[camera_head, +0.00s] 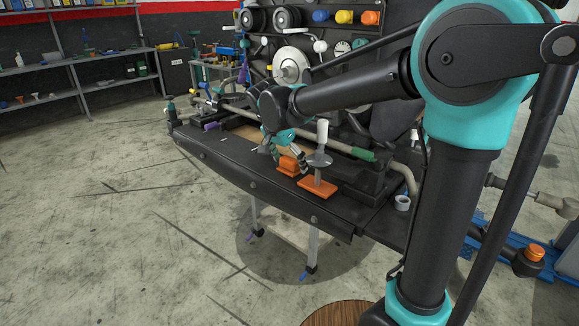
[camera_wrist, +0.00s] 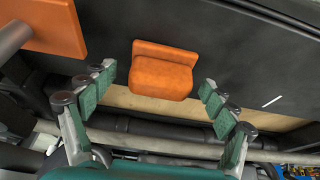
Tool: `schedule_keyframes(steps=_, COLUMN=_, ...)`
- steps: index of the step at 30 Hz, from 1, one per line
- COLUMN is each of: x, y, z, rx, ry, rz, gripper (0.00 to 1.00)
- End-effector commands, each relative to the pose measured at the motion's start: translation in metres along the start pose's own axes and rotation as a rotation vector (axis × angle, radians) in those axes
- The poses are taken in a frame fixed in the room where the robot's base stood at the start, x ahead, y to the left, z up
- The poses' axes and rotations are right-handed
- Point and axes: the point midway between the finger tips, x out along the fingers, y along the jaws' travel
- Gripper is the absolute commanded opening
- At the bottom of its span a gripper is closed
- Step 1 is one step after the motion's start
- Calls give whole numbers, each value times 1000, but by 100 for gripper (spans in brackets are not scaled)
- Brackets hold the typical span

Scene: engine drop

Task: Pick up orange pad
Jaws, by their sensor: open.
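An orange pad (camera_wrist: 162,70) lies on the dark bench top, in the upper middle of the wrist view. In the head view the orange pad (camera_head: 289,166) is near the front of the bench, just left of an orange-based stand. My gripper (camera_wrist: 157,90) is open and empty, its green fingers spread to the left and right of the pad without touching it. In the head view my gripper (camera_head: 281,143) is just behind and above the pad and partly hides it.
The stand has a flat orange base (camera_head: 318,187), close to the pad's right; this base also shows in the wrist view (camera_wrist: 45,27). A long bar with a green end (camera_head: 362,154) runs behind. A small white cup (camera_head: 402,203) stands at the right. The bench's left front (camera_head: 215,150) is clear.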

Motion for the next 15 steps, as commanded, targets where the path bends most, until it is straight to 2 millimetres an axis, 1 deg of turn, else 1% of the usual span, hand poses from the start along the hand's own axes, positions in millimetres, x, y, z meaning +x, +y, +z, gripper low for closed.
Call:
schedule_keyframes(steps=7, x=2, y=0, z=0, rx=0, ry=0, rz=0, gripper=86)
schedule_keyframes(steps=8, x=2, y=0, z=0, rx=0, ry=0, rz=0, gripper=84)
schedule_keyframes(steps=15, x=2, y=0, z=0, rx=0, ry=0, rz=0, gripper=54)
